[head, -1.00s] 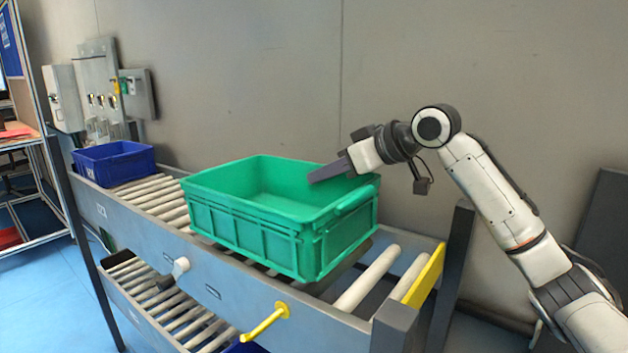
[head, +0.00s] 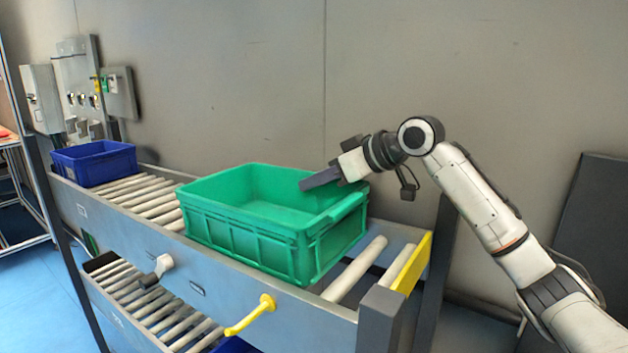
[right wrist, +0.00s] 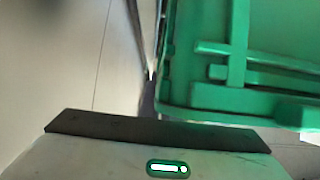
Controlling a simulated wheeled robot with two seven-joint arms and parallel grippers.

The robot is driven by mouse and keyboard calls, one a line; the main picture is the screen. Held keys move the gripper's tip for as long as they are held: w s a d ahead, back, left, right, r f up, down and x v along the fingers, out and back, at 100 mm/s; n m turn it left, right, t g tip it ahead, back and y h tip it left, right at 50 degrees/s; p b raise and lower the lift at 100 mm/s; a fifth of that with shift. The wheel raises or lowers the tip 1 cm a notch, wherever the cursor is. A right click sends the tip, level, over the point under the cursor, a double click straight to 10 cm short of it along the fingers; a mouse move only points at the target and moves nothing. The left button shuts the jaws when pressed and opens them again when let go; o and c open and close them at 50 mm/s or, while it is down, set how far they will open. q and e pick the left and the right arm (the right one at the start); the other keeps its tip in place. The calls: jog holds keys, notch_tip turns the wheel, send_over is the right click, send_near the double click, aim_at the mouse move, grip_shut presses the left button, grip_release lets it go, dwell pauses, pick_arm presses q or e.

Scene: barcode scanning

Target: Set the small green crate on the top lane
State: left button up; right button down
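The green crate (head: 267,222), open and empty as far as I see, sits upright at the top lane (head: 150,212) of the roller rack, its base close to the rollers; I cannot tell whether it rests fully. My right gripper (head: 320,180) is at the crate's back right rim, with a dark finger reaching over the inside. In the right wrist view, the crate's green ribbed wall (right wrist: 285,85) fills the upper right, beyond a dark finger edge. The finger gap is hidden, so I cannot tell whether it grips the rim. My left gripper is out of view.
A blue crate (head: 95,162) stands at the far left end of the top lane. A yellow handle (head: 250,314) sticks out at the front, and a yellow end stop (head: 412,264) closes the right end. A lower roller lane (head: 150,305) runs below. A grey wall stands behind.

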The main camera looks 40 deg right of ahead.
jog(key=shift+r, duration=0.1)
jog(key=c, duration=1.9)
grip_release()
jog(key=b+v, duration=0.1)
jog(key=v, duration=0.9)
jog(key=shift+s+b, duration=0.15)
jog(key=shift+b, duration=0.15)
